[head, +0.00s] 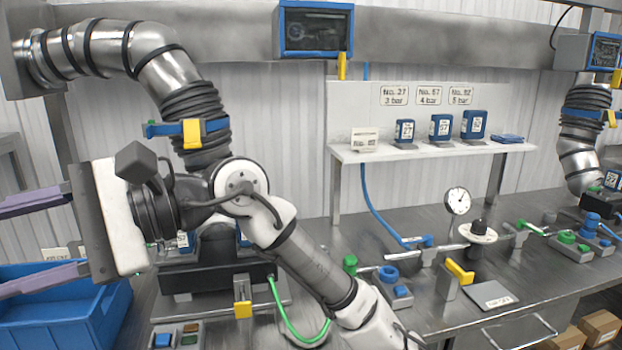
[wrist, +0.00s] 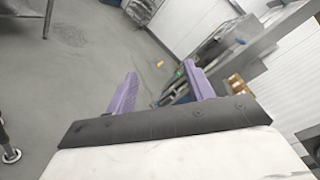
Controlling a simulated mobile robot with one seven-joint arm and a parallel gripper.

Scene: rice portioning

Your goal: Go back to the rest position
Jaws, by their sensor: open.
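My gripper (head: 38,241) is at the left of the head view, pointing left, with its two purple fingers wide apart and nothing between them. The lower finger passes over the blue crate. In the wrist view my gripper (wrist: 160,92) shows both purple fingers apart, with only grey floor and distant workshop beyond them. My arm reaches from the bottom middle of the head view up and left to the gripper.
A blue crate (head: 105,310) stands at the lower left, close under my gripper. A steel bench (head: 420,290) with a gauge (head: 457,200), valves and a shelf (head: 430,150) of blue boxes fills the right. A ribbed duct (head: 165,70) hangs above my arm. Cardboard boxes (head: 600,328) sit low right.

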